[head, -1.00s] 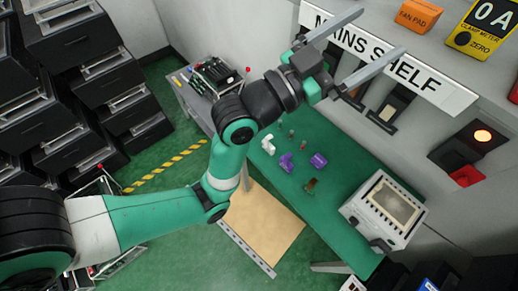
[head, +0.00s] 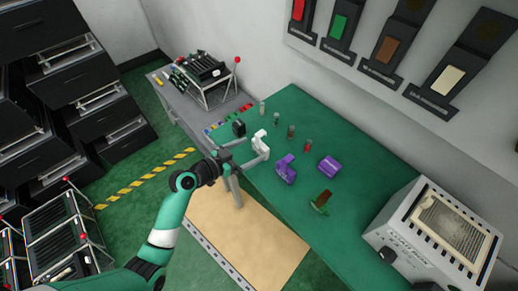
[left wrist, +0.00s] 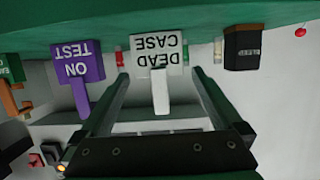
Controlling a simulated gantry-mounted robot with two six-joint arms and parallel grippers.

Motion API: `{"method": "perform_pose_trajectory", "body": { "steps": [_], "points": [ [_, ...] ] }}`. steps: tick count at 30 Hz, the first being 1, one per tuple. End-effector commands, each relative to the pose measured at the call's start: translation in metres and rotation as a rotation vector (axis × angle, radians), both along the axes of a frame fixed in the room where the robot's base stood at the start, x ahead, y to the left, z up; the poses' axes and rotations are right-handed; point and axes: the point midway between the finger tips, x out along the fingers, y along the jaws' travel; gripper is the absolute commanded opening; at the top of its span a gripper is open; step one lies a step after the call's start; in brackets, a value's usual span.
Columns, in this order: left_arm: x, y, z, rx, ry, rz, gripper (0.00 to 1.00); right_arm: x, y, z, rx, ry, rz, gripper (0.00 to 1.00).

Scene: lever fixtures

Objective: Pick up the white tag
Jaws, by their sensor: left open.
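The white tag (head: 259,142) stands on the green bench near its left edge. In the left wrist view, upside down, it is a white plate (left wrist: 156,52) reading DEAD CASE with a white stem. My left gripper (head: 254,148) is open at the tag, coming from the front left. In the left wrist view its fingers (left wrist: 160,76) lie either side of the stem, with gaps on both sides. I cannot tell how deep the stem sits between them. My right gripper is not in view.
A purple tag (head: 286,170) reading ON TEST, a purple roll-like piece (head: 329,165), a green-brown piece (head: 321,203) and a black tag (head: 239,127) stand nearby on the bench (head: 350,230). Small cylinders stand behind. A white instrument box (head: 400,240) is at right.

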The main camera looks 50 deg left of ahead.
Motion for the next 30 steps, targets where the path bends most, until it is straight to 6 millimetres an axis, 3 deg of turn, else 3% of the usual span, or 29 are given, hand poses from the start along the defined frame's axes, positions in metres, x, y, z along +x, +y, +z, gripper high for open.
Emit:
{"method": "perform_pose_trajectory", "body": {
  "steps": [4, 11, 19, 27, 30],
  "points": [
    [0.023, -0.002, -0.009, 0.001, -0.001, -0.001, 1.00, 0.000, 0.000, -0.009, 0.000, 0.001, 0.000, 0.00],
    [0.033, -0.003, -0.011, 0.000, -0.001, 0.000, 1.00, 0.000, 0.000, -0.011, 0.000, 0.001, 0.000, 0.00],
    [0.073, -0.007, -0.026, 0.002, -0.001, -0.002, 1.00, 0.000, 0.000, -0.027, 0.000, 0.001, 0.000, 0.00],
    [0.078, -0.007, -0.026, 0.001, -0.001, 0.001, 1.00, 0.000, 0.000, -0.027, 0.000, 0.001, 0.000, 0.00],
    [0.078, -0.007, -0.026, 0.001, -0.001, 0.001, 0.84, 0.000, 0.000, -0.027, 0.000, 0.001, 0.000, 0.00]
  ]
}}
